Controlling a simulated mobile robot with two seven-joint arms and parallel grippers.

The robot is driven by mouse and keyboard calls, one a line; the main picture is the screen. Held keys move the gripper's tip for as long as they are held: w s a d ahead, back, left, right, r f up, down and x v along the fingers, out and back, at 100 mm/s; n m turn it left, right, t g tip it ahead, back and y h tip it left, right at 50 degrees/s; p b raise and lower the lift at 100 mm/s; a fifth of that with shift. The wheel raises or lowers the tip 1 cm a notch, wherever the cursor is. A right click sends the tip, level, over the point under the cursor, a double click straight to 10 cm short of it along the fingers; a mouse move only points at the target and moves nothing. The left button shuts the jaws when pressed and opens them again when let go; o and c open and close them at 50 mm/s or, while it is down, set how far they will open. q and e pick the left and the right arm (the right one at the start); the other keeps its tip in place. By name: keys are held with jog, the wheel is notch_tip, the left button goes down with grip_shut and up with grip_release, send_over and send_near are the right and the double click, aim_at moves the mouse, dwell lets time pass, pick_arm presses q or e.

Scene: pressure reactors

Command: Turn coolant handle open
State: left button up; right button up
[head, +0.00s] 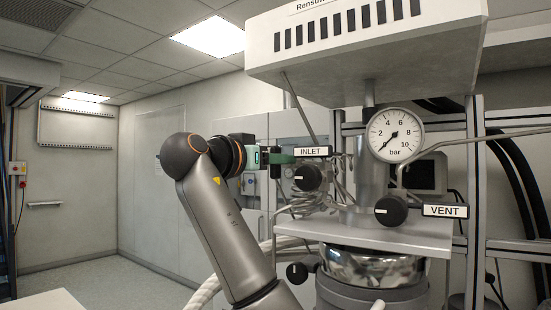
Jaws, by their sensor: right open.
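My right gripper (281,157) is at the left of the INLET label (311,152), pointing right. It is seen from the side, and its jaws are open with nothing visible between them. A black knob with a white mark (297,271) sits low on the reactor's left side, below the metal plate and beside my right arm. It has no readable label, so I cannot tell for certain that it is the coolant handle. My gripper is well above this knob and apart from it. My left gripper is not in view.
The black INLET knob (307,178) is just below right of my gripper. The black VENT knob (391,210) is farther right. A pressure gauge (395,135) is above the metal plate (390,233). Thin pipes and a pale hose (210,290) crowd the reactor's left side.

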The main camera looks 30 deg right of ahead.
jog(key=shift+c, duration=0.3)
grip_shut()
jog(key=shift+n, duration=0.3)
jog(key=n, duration=0.3)
jog(key=shift+w+a+n, duration=0.1)
jog(key=shift+n, duration=0.3)
jog(key=n, duration=0.4)
jog(key=shift+w+f, duration=0.1)
jog(key=n, duration=0.5)
jog(key=shift+f, duration=0.1)
jog(key=shift+w+f+n, duration=0.1)
jog(key=shift+f+n, duration=0.05)
jog(key=shift+n, duration=2.05)
